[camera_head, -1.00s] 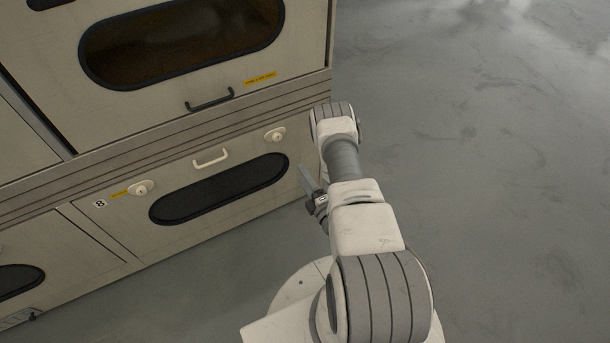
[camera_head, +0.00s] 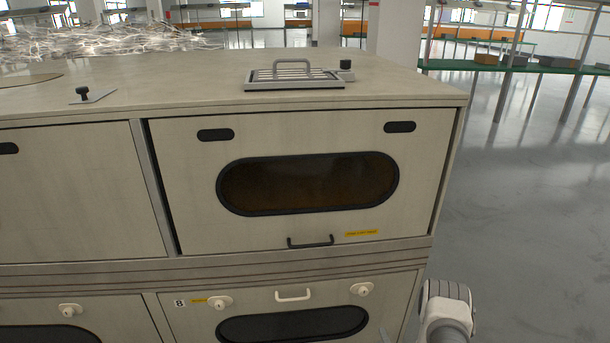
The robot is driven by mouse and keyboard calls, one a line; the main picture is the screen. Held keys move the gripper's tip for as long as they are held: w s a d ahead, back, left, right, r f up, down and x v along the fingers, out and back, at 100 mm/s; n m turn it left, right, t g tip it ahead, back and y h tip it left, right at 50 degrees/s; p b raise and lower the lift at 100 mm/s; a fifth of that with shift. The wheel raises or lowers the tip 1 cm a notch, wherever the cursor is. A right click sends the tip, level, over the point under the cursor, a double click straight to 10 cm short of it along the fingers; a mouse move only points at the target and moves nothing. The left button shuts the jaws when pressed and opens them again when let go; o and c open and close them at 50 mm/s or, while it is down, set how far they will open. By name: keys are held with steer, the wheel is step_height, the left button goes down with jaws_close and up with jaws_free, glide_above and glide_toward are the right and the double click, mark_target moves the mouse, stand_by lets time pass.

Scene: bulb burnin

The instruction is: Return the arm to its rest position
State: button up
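My arm shows only as a rounded white and grey link at the lower right edge of the head view. My gripper is out of view, so its state and anything in it are hidden. Left of the arm is the cabinet's lower compartment B, its front panel (camera_head: 196,322) closed, with a white handle (camera_head: 293,295) and two white knobs, left (camera_head: 219,303) and right (camera_head: 361,289). Above it, the upper door (camera_head: 300,128) is closed, with a dark oval window (camera_head: 308,183) and a black handle (camera_head: 310,242).
On the cabinet top (camera_head: 190,85) sit a vent grille with a handle (camera_head: 293,78) and a small black knob on a plate (camera_head: 83,93). Open grey floor (camera_head: 530,220) lies right of the cabinet. Green-topped benches (camera_head: 530,66) and pillars stand far behind.

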steer(key=w+d+r+m+g, duration=0.1)
steer(key=w+d+r+g, duration=0.1)
steer(key=w+r, duration=0.6)
steer(key=w+a+r+m+g+h, duration=0.1)
steer(key=w+r+m+g, duration=0.15)
steer(key=r, duration=0.85)
steer(key=w+a+r+m+g+h, duration=0.1)
steer(key=w+r+m, duration=0.25)
steer(key=r, duration=0.65)
steer(key=s+a+r+m+g, duration=0.2)
steer(key=s+a+r+m, duration=0.2)
steer(key=s+r, duration=0.55)
steer(key=s+a+r+m+g, duration=0.35)
steer(key=s+r, duration=0.45)
steer(key=s, duration=0.3)
steer(key=s+a+r+m+g+y+p, duration=0.1)
steer(key=s+a+m, duration=0.15)
steer(key=s, duration=0.55)
steer(key=s+a+r+m, duration=0.1)
steer(key=s+a, duration=0.2)
steer(key=s, duration=0.4)
step_height(320, 180, up, 16)
steer(key=p, duration=1.6)
steer(key=shift+d+f, duration=0.15)
steer(key=shift+d, duration=0.15)
steer(key=shift+w, duration=0.1)
